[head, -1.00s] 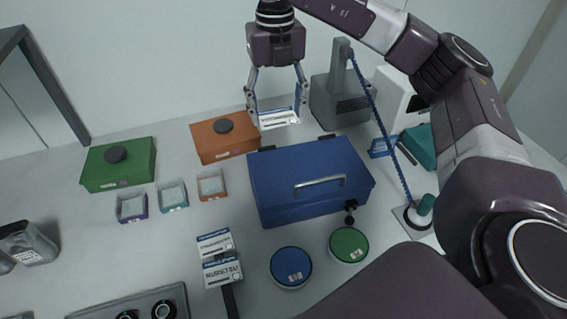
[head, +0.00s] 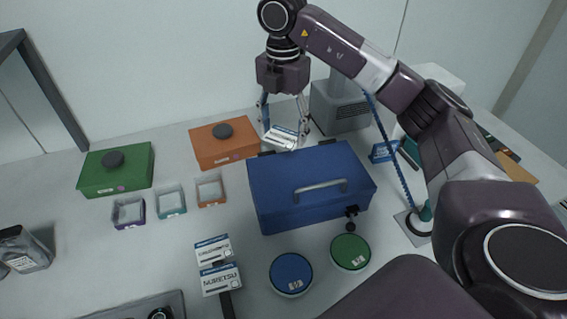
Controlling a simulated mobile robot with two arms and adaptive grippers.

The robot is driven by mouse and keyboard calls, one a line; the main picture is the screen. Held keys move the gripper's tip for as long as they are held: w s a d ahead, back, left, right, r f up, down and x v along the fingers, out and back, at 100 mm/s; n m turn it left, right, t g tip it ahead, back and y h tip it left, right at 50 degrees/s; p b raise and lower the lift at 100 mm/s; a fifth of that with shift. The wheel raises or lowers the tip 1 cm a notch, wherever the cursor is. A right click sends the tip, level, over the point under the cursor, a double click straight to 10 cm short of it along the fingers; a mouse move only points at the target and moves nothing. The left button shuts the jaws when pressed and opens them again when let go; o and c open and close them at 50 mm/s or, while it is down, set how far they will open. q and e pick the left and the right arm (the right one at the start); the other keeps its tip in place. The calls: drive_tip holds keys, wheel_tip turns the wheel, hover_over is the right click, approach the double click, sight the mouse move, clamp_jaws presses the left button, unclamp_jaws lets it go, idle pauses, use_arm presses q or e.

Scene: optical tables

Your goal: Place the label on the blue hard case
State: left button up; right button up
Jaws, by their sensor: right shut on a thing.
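The blue hard case (head: 290,175) lies closed on the table, with a grey handle on its front side. My right gripper (head: 285,130) is shut on a white label (head: 281,137) with dark and blue print. It holds the label just behind the case's back edge, near the middle in the picture; the height of the label over the case is hard to tell. Two similar white labels, an upper one (head: 213,251) and a lower one (head: 220,279), sit on a dark holder in front of the case to the left. My left gripper does not show.
An orange box (head: 205,152) and a green box (head: 117,178) stand left of the case. Several small open trays (head: 171,202) lie before them. A blue round tin (head: 291,273) and a green round tin (head: 350,252) are in front. A grey device (head: 340,108) stands behind.

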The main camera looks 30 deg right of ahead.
sight(284, 169)
wheel_tip(284, 169, down, 5)
drive_tip(key=shift+s+f+p, duration=0.1)
drive_tip(key=shift+f+p, duration=0.05)
drive_tip(key=shift+p, duration=0.3)
drive_tip(key=shift+c, duration=0.9)
drive_tip(key=shift+f, duration=0.3)
drive_tip(key=c, duration=0.8)
drive_tip(key=shift+f, duration=0.35)
clamp_jaws()
drive_tip(key=shift+f+p, duration=0.5)
drive_tip(key=shift+f, duration=1.45)
drive_tip(key=o, duration=1.8)
unclamp_jaws()
